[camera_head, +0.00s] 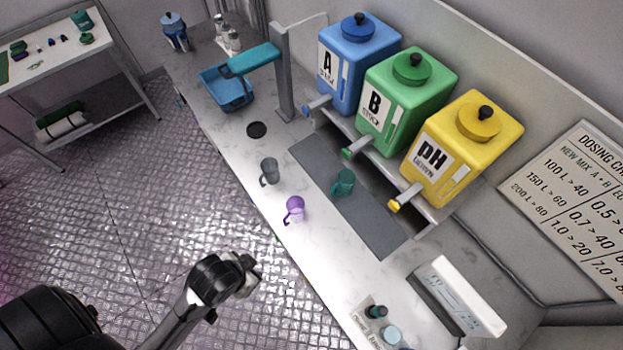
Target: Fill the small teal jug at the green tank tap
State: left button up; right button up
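The small teal jug (343,184) stands upright on the dark grey mat (372,222) on the counter. It is in front of the green tank (410,100), labelled B, and just below that tank's green-ended tap (348,152) in the picture. I cannot tell whether the jug is exactly under the spout or what is inside it. My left gripper (252,275) is over the floor, short of the counter's front edge and well apart from the jug. Its fingers are too small and turned to show whether they are open. My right gripper is out of view.
A purple jug (295,209) and a grey jug (269,171) stand near the counter's front edge. The blue tank (357,62) and yellow tank (464,146) flank the green one. A blue tray (226,88) and a white device (456,297) are on the counter.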

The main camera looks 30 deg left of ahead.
pick_arm(q)
jog(key=shift+w, duration=0.1)
dwell(0.3)
jog(key=shift+c, duration=0.4)
grip_shut()
dwell(1.2)
